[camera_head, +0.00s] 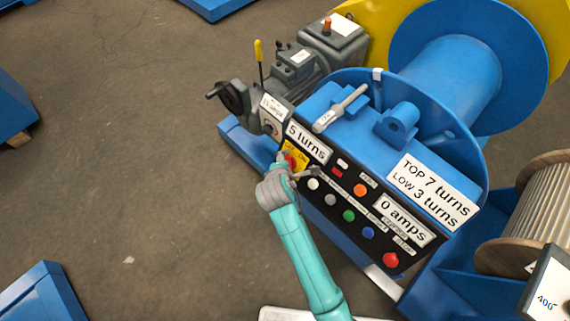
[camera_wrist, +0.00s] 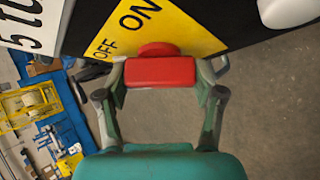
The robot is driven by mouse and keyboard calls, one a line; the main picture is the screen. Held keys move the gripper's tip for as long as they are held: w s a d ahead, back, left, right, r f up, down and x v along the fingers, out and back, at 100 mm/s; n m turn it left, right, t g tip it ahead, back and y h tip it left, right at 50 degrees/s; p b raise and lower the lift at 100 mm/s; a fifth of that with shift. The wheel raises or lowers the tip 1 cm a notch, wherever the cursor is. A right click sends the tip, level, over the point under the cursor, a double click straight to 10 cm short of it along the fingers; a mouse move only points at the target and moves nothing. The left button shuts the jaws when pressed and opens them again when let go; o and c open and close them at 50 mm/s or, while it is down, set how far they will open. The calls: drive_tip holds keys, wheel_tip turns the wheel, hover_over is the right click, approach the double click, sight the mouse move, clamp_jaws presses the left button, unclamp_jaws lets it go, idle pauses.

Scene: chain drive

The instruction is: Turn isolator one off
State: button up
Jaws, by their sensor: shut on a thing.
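Isolator one appears as a red handle (camera_wrist: 160,71) on a yellow plate (camera_wrist: 185,28) marked OFF and ON. In the wrist view the handle lies crosswise between my fingers. My gripper (camera_wrist: 161,75) is shut on this red handle, one finger at each end. In the head view my gripper (camera_head: 290,172) is at the left end of the black control panel (camera_head: 328,202), and the yellow plate (camera_head: 299,153) shows partly behind it. The handle is mostly hidden there. I cannot tell exactly which mark the handle points to.
Several coloured buttons, such as a green one (camera_head: 348,215) and a red one (camera_head: 390,259), sit right of my gripper. A grey lever (camera_head: 341,108) and blue drum (camera_head: 450,75) stand above the panel. The floor (camera_head: 130,170) at left is clear.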

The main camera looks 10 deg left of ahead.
idle(0.4)
drive_tip(key=o, duration=1.1)
drive_tip(key=shift+o, duration=0.2)
drive_tip(key=v, duration=1.2)
drive_tip(key=shift+w+d, duration=0.1)
